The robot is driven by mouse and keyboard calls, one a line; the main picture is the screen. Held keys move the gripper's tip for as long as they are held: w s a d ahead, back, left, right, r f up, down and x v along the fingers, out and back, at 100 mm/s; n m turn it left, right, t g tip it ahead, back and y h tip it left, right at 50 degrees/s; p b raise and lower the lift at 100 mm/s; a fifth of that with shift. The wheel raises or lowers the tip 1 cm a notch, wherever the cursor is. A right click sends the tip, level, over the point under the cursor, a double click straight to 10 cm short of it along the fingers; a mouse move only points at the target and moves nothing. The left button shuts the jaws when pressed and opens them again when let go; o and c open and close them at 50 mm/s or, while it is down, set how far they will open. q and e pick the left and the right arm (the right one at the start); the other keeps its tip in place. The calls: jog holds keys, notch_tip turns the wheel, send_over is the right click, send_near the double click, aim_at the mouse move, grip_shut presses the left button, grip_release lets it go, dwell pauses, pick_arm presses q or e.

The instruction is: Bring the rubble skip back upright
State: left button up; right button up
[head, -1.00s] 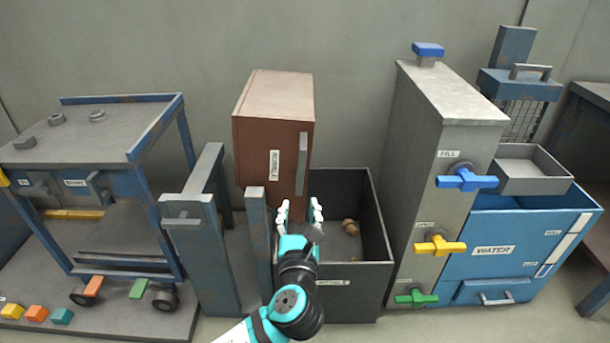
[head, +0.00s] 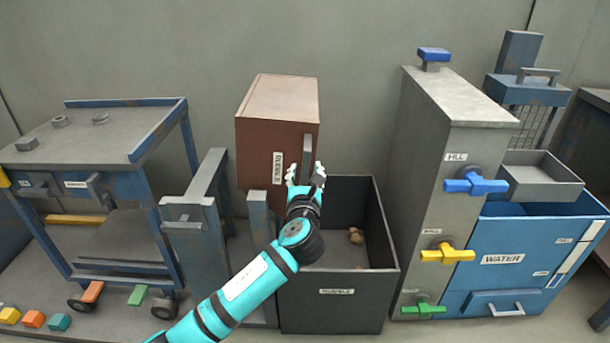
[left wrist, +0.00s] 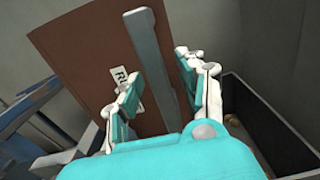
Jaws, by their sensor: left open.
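The brown rubble skip (head: 262,135) is tipped on its stand, its RUBBLE label reading sideways. A grey bar handle (head: 307,155) runs up the right part of its front face. My left gripper (head: 306,174) is open at the lower end of this handle. In the left wrist view the skip (left wrist: 85,60) fills the upper middle, and the fingers (left wrist: 158,92) stand on either side of the handle (left wrist: 150,60). Whether they touch it I cannot tell. My right gripper is not in view.
A dark open bin (head: 337,315) labelled RUBBLE stands below right, with brown lumps (head: 355,236) inside. Grey-blue stand posts (head: 200,255) rise at left. A tall grey cabinet (head: 432,150) with coloured valves and a blue WATER tank (head: 535,245) are at right. A blue-framed cart (head: 90,150) is at left.

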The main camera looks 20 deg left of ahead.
pick_arm(q)
grip_shut()
dwell(0.4)
